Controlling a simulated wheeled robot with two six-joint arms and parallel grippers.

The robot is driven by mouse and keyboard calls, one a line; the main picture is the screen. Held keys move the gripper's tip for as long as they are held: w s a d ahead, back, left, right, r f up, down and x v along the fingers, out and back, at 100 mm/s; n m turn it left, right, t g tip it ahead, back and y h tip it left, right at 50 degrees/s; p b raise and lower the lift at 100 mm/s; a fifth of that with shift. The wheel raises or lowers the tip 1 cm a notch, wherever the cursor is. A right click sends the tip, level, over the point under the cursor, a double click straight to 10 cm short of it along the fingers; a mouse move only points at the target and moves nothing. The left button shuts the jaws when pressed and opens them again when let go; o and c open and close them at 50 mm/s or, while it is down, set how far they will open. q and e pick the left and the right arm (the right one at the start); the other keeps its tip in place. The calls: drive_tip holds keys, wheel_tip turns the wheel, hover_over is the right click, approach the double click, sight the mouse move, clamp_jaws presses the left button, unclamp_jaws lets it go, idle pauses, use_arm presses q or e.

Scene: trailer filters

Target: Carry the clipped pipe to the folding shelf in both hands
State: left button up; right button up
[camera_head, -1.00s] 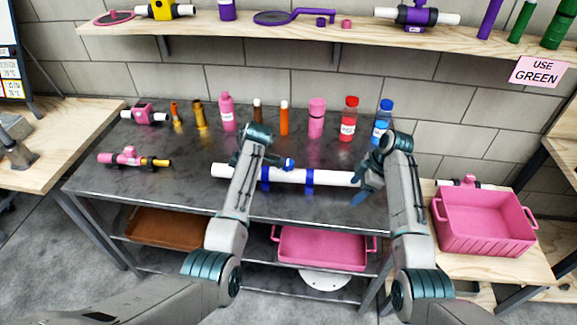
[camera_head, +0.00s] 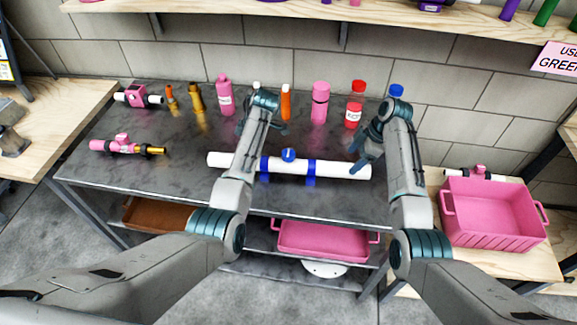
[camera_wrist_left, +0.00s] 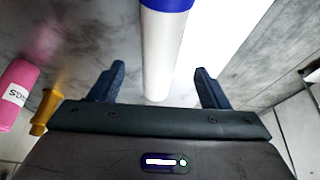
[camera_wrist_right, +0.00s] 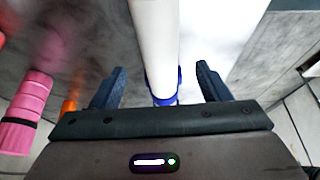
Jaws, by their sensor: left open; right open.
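The clipped pipe is a white pipe (camera_head: 338,169) lying across the dark metal table, with two blue clips (camera_head: 312,171) around it and a round blue knob (camera_head: 288,155) at its middle. My left gripper (camera_head: 262,122) is open above and behind the pipe, and its forearm hides part of it. In the left wrist view the white pipe (camera_wrist_left: 158,60) shows between and beyond the open fingers. My right gripper (camera_head: 366,158) is open near the pipe's right end. The right wrist view shows the pipe (camera_wrist_right: 155,40) and a blue clip beyond its fingers. I cannot tell which surface is the folding shelf.
Several bottles, including a pink one (camera_head: 319,102), stand along the back of the dark table (camera_head: 190,185). A pink pipe assembly (camera_head: 125,147) lies at left. A pink crate (camera_head: 493,215) stands on the right wooden table. A wooden shelf (camera_head: 250,9) runs along the wall.

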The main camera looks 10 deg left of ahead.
sight(341, 171)
use_arm(q)
drive_tip(key=x, duration=0.8)
drive_tip(key=shift+a, duration=0.1)
use_arm(e)
drive_tip(key=x, duration=0.8)
drive_tip(key=shift+a, duration=0.1)
use_arm(q)
drive_tip(key=shift+a+f, duration=0.15)
drive_tip(key=shift+f, duration=0.35)
use_arm(e)
drive_tip(key=shift+a+f, duration=0.15)
drive_tip(key=shift+f, duration=0.3)
use_arm(q)
drive_tip(key=shift+r, duration=0.1)
drive_tip(key=c, duration=0.3)
use_arm(e)
drive_tip(key=c, duration=0.3)
use_arm(q)
drive_tip(key=c, duration=1.2)
use_arm(e)
drive_tip(key=c, duration=1.2)
use_arm(q)
drive_tip(key=shift+o, duration=0.2)
use_arm(e)
drive_tip(key=shift+o, duration=0.2)
drive_tip(key=shift+r, duration=0.1)
